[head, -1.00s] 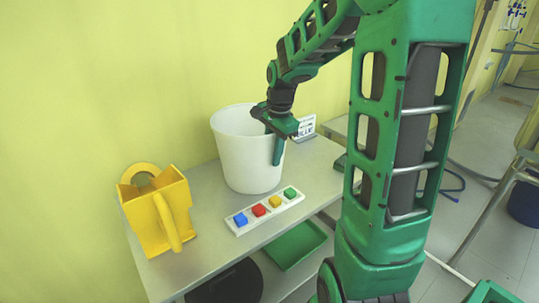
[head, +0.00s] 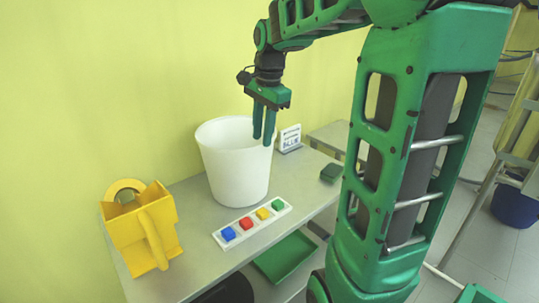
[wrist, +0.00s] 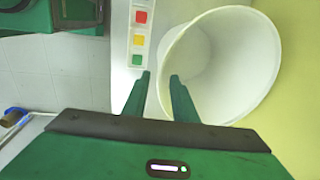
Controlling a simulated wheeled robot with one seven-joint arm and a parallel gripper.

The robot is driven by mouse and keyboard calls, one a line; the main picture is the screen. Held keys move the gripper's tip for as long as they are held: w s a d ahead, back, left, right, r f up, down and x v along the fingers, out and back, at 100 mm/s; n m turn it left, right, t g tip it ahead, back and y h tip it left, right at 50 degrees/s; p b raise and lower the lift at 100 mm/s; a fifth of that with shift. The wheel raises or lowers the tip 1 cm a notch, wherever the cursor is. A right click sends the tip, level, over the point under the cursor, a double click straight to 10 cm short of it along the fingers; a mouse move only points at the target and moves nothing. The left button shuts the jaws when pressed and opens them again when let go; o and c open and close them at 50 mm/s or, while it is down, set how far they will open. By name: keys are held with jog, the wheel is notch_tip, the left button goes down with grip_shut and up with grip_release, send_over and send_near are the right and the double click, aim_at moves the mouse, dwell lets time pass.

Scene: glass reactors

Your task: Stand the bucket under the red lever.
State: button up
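The white bucket (head: 236,175) stands upright on the grey table, and looks empty. It also shows in the wrist view (wrist: 250,60), with its mouth facing the camera. My gripper (head: 263,140) is at the bucket's right rim, pointing down. No red lever is in view; a red button (head: 246,223) sits on a white strip in front of the bucket.
The white strip (head: 219,239) also carries blue, yellow and green buttons. A yellow holder (head: 140,225) stands left on the table (head: 195,262). A small sign (head: 290,138) and a dark green block (head: 331,172) are to the right. A green tray (head: 285,257) lies below.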

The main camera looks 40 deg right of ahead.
jog(key=s+a+f+n+g, duration=0.1)
jog(key=s+f+n, duration=0.3)
jog(key=s, duration=0.5)
jog(key=s+a+f+n, duration=0.1)
jog(key=s+f+n, duration=0.2)
jog(key=s, duration=0.5)
jog(key=s+f+n+g, duration=0.1)
jog(key=s+f+n, duration=0.3)
jog(key=s, duration=0.5)
notch_tip(320, 180, up, 10)
jog(key=m+t, duration=0.2)
jog(key=m, duration=1.3)
send_over(245, 177)
jog(key=s, duration=0.1)
jog(key=shift+a, duration=0.4)
jog(key=shift+d+f+m+g, duration=0.3)
jog(key=shift+m, duration=0.3)
jog(key=f, duration=0.7)
jog(key=w+f, duration=0.1)
jog(key=f, duration=0.2)
jog(key=shift+d+f, duration=0.15)
jog(key=shift+f, duration=0.15)
jog(key=shift+c, duration=0.6)
